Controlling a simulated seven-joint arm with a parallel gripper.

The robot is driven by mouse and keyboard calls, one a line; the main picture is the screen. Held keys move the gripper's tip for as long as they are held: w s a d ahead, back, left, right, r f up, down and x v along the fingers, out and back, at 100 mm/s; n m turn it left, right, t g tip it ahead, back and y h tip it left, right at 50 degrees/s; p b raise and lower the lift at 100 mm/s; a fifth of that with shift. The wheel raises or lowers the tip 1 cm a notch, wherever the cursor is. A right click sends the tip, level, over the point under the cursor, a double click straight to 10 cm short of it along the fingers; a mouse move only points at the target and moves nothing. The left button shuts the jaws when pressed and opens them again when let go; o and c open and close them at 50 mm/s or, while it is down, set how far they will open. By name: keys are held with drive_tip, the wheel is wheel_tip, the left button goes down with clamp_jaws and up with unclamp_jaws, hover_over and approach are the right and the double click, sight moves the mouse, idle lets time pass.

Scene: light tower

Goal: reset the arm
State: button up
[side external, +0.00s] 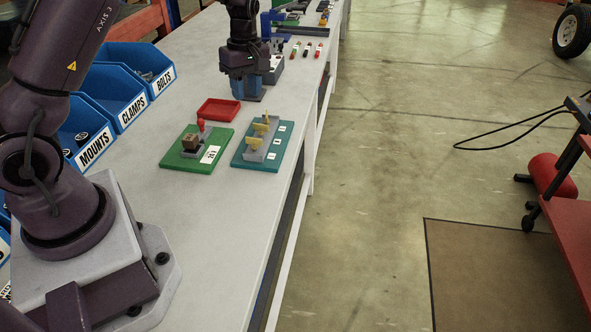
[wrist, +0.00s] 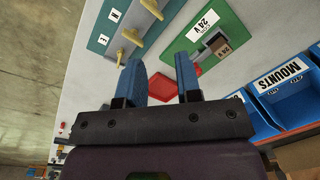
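My gripper (side external: 247,90) hangs above the workbench, beyond the boards in the side view, with its fingers pointing down. In the wrist view my gripper (wrist: 158,62) shows two blue fingers standing apart with nothing between them. A green board (side external: 172,158) holds a tan block (side external: 190,142), a red-topped part (side external: 201,125) and a white label; its label reads 24 V in the wrist view. A teal board (side external: 246,164) beside it carries yellow levers (side external: 254,142) on a grey base. A shallow red tray (side external: 219,109) lies behind the green board, close to my gripper.
Blue bins marked MOUNTS (side external: 92,150), CLAMPS (side external: 130,112) and BOLTS (side external: 163,82) line the left side. Several small coloured parts (side external: 306,50) and other fixtures lie farther back. Bare bench (side external: 190,220) is clear in front of the boards; its right edge drops to the floor.

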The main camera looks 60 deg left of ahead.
drive_tip(key=s+d+r+m+t, duration=0.6)
drive_tip(key=s+d+r+m, duration=1.2)
drive_tip(key=s, duration=0.1)
drive_tip(key=shift+m+t, duration=0.3)
